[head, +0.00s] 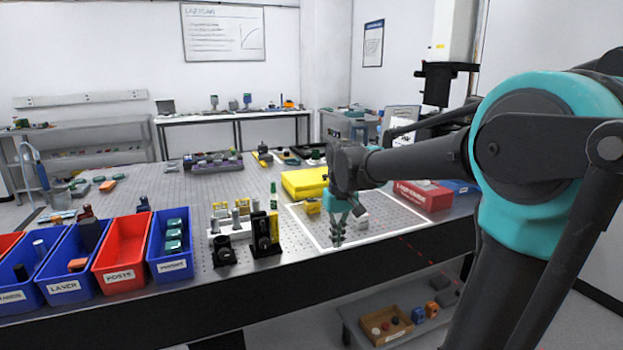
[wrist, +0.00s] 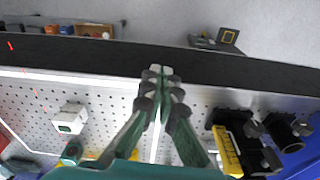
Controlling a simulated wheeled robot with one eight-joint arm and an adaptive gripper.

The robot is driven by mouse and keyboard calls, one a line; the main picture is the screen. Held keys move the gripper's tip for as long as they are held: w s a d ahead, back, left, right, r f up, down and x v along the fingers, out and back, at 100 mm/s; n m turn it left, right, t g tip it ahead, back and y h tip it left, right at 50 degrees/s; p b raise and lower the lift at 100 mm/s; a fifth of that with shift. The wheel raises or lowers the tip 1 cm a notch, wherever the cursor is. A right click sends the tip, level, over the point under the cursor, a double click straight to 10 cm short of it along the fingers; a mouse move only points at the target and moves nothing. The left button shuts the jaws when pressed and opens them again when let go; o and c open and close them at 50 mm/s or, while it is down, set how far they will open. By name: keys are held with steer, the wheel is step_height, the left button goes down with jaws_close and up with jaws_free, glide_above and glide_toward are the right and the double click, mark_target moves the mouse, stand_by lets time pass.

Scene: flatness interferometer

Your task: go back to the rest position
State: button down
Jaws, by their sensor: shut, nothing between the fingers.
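In the wrist view, the gripper (wrist: 161,72) points toward the table's dark front edge. A small white block (wrist: 70,118) lies to its left there, and black mounts with a yellow part (wrist: 228,150) stand to its right.
A yellow box (head: 305,183) and a red box (head: 424,195) stand behind and right of my gripper. Blue and red bins (head: 122,262) line the front left. Black optic mounts (head: 262,236) stand just left. A wooden tray (head: 386,325) lies on the shelf below.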

steer(key=s+d+f+m+t, duration=0.1)
steer(key=s+d+f, duration=0.5)
steer(key=s+f, duration=0.2)
steer(key=s+d+f+m+t, duration=0.2)
steer(key=s+d+f, duration=0.4)
steer(key=s+f, duration=0.2)
steer(key=shift+s+f, duration=0.2)
steer(key=shift+f, duration=0.25)
